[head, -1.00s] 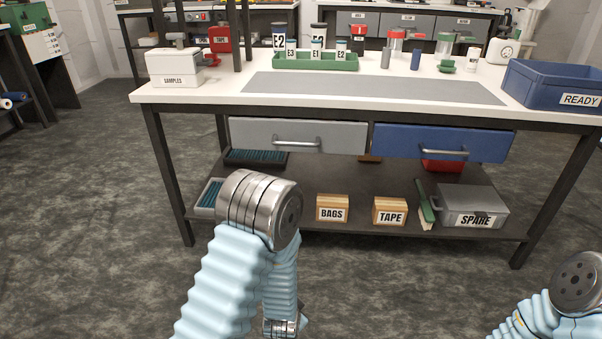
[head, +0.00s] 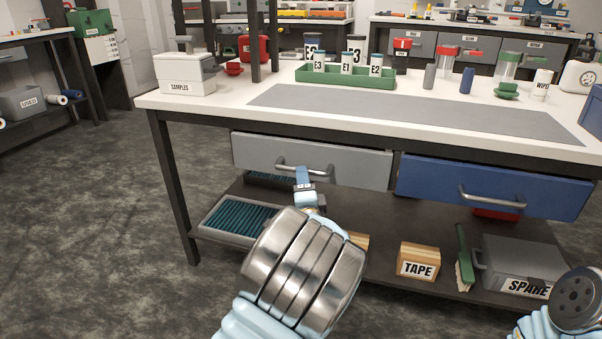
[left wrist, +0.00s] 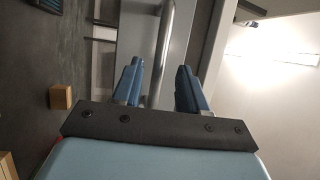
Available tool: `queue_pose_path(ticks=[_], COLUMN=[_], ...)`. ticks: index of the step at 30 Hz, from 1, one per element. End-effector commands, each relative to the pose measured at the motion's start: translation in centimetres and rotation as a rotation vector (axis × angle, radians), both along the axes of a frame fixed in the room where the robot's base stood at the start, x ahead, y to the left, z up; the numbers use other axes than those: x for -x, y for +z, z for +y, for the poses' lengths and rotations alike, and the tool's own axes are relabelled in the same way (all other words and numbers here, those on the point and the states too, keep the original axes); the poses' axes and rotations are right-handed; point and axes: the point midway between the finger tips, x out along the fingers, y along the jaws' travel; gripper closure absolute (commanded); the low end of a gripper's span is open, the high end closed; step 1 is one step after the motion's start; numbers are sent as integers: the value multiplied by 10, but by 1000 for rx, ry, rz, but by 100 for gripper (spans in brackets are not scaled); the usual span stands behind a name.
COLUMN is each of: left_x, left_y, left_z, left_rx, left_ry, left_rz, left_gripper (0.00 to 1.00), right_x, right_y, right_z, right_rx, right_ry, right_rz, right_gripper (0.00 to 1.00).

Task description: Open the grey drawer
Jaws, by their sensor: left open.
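The grey drawer (head: 355,166) sits under the left part of the bench top and looks shut. Its metal bar handle (head: 325,170) runs across its front. My left gripper (head: 303,174) is at the handle, with its arm reaching up from below. In the left wrist view the handle (left wrist: 162,50) passes between the two blue fingers of my open left gripper (left wrist: 159,82), with a gap on both sides. The drawer front (left wrist: 180,42) lies beyond the fingers. My right gripper is out of view; only part of my right arm shows at the lower right.
A blue drawer (head: 420,181) with its own handle sits to the right. The bench top (head: 225,105) carries a samples box (head: 187,88) and a green rack (head: 345,77). The lower shelf holds a TAPE box (head: 418,261) and a grey SPARE case (head: 518,265).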

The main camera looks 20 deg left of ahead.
Motion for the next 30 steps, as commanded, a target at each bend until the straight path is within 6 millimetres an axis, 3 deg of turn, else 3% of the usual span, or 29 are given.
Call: queue_pose_path(ticks=[7,18,20,27,30], left_x=[-35,-42,-42,-42,-42], left_y=[6,8,8,7,7], left_z=[14,16,16,15,15], left_rx=[0,0,0,0,0], left_ry=[0,-2,-2,-2,-2], left_rz=[0,2,2,2,2], left_gripper=[58,58,64,100,100], right_x=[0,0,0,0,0], right_y=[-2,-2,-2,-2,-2], right_z=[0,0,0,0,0], right_rx=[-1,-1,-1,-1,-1], right_ry=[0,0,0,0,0], right_rz=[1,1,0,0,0], right_gripper=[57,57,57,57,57])
